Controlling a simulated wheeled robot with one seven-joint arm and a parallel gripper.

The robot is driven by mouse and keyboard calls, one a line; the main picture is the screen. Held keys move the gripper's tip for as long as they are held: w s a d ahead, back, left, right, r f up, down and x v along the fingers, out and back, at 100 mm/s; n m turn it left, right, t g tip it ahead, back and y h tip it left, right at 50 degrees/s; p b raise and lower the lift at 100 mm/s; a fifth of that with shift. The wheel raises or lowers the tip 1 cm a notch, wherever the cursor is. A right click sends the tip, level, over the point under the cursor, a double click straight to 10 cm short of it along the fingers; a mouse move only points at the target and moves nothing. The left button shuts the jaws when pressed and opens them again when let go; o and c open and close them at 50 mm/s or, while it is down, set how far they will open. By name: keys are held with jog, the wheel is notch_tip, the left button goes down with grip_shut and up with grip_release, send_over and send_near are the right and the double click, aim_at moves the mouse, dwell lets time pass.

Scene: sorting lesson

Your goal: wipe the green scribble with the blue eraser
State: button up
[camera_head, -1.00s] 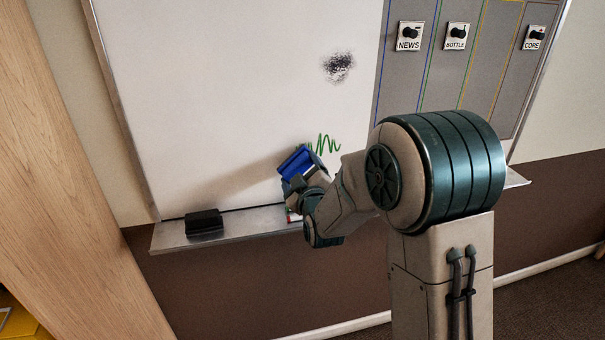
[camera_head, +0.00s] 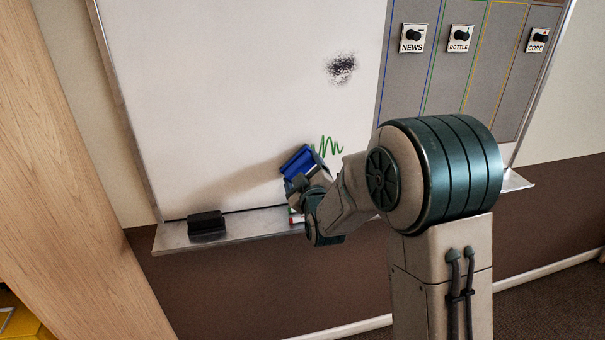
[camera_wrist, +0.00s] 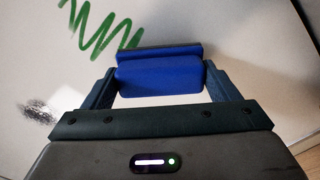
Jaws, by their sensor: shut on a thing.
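The blue eraser (camera_wrist: 160,74) is held between the two fingers of my gripper (camera_wrist: 160,85) in the wrist view. In the head view the eraser (camera_head: 299,161) is in front of the lower whiteboard, at the end of my gripper (camera_head: 300,177). The green scribble (camera_head: 328,147) is a zigzag on the board, just right of the eraser; its left part is hidden behind the eraser and gripper. In the wrist view the scribble (camera_wrist: 100,32) is up and left of the eraser, close to its left end. I cannot tell whether the eraser touches the board.
A black smudge (camera_head: 341,68) is higher on the whiteboard (camera_head: 220,90). A black eraser (camera_head: 206,224) sits on the ledge (camera_head: 255,223) at left; a marker lies partly hidden behind my arm. Grey panels (camera_head: 406,85) with labelled hooks are at right. The board's left side is clear.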

jog(key=shift+w+a, duration=0.2)
jog(key=shift+w, duration=0.4)
